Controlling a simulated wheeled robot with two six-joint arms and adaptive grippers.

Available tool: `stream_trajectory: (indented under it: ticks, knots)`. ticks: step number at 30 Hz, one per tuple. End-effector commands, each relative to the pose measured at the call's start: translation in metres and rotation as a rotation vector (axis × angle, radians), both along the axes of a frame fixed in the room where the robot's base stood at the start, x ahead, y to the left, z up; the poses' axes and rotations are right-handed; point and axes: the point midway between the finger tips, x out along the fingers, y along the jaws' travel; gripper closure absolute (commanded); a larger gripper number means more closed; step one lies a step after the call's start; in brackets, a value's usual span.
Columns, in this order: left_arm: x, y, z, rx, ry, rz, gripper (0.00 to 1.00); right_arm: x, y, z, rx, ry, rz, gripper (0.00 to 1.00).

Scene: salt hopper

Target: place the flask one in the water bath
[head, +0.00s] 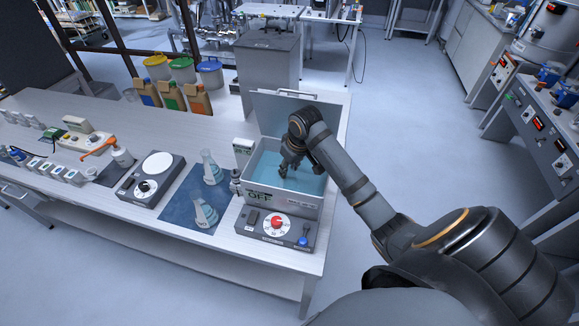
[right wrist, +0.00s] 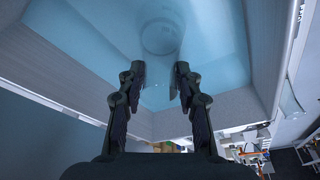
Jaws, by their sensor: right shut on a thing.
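The water bath (head: 318,205) is an open box of blue water at the right end of the bench, with its lid (head: 300,112) raised behind it. My right gripper (head: 284,172) reaches down into the bath opening. In the right wrist view my right gripper (right wrist: 159,85) is shut on a nearly clear glass flask (right wrist: 161,36); its round outline shows faintly against the water, and no label can be read. Whether its base touches the bath floor cannot be told. Two other flasks, a far one (head: 211,168) and a near one (head: 204,211), stand on a dark blue mat (head: 176,209). My left gripper is out of view.
A control panel with a red dial (head: 277,223) and a blue knob (head: 303,241) is at the bath's front; a sign reads OFF. A hotplate (head: 143,187) stands left of the mat. Floor to the right is clear.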

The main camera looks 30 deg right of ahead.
Motion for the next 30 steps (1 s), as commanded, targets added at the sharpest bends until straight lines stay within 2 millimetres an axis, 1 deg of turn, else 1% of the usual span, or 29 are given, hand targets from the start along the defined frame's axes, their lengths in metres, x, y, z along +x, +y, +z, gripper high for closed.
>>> stream_trajectory:
  ticks: [4,5,9,17,20,23,30]
  knots:
    - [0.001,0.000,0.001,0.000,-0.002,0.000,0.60,0.000,0.000,-0.001,0.000,-0.001,0.000,1.00]
    - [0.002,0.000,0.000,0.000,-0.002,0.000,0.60,0.000,0.000,-0.001,0.000,-0.001,0.000,0.61]
    - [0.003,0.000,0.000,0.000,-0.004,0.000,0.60,0.000,0.000,-0.002,0.000,-0.001,0.000,0.42]
    - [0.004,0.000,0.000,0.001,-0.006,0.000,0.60,0.000,0.000,-0.001,0.000,0.000,0.000,0.42]
    - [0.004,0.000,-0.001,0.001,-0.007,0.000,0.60,0.000,-0.001,0.003,-0.002,-0.001,0.000,0.42]
    - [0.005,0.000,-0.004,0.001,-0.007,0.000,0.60,-0.003,-0.002,0.017,-0.003,-0.004,0.001,0.42]
    - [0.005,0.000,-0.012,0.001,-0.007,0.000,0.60,-0.019,-0.004,0.074,-0.004,-0.006,0.001,0.42]
